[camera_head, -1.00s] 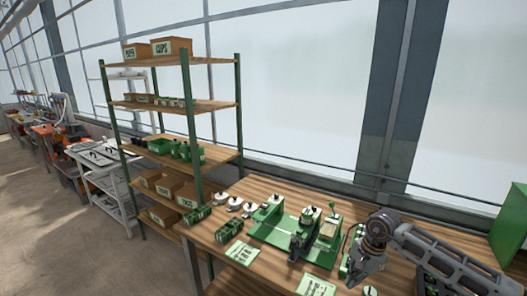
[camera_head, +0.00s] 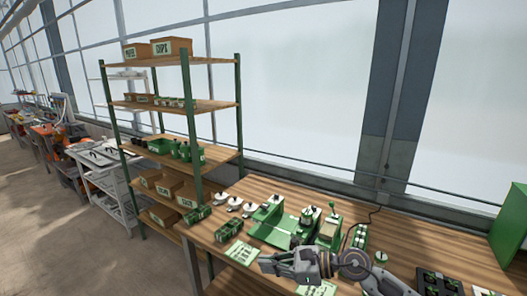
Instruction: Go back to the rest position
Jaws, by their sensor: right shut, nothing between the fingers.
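My right gripper (camera_head: 268,264) is at the bottom middle of the head view, at the end of my grey arm that comes in from the lower right. It points left, is shut and holds nothing. It is in front of the green tray seeder (camera_head: 270,234) on the wooden table (camera_head: 420,243), near the table's front edge. It partly covers a green-and-white label card (camera_head: 318,290). Another card (camera_head: 240,252) lies left of it. My left gripper is not in view.
A green-posted shelf (camera_head: 193,130) with boxes stands at the left. Several pale round parts (camera_head: 235,204) lie left of the seeder. A dark tray (camera_head: 440,284) and a green panel (camera_head: 508,225) are at the right. The table's back right is clear.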

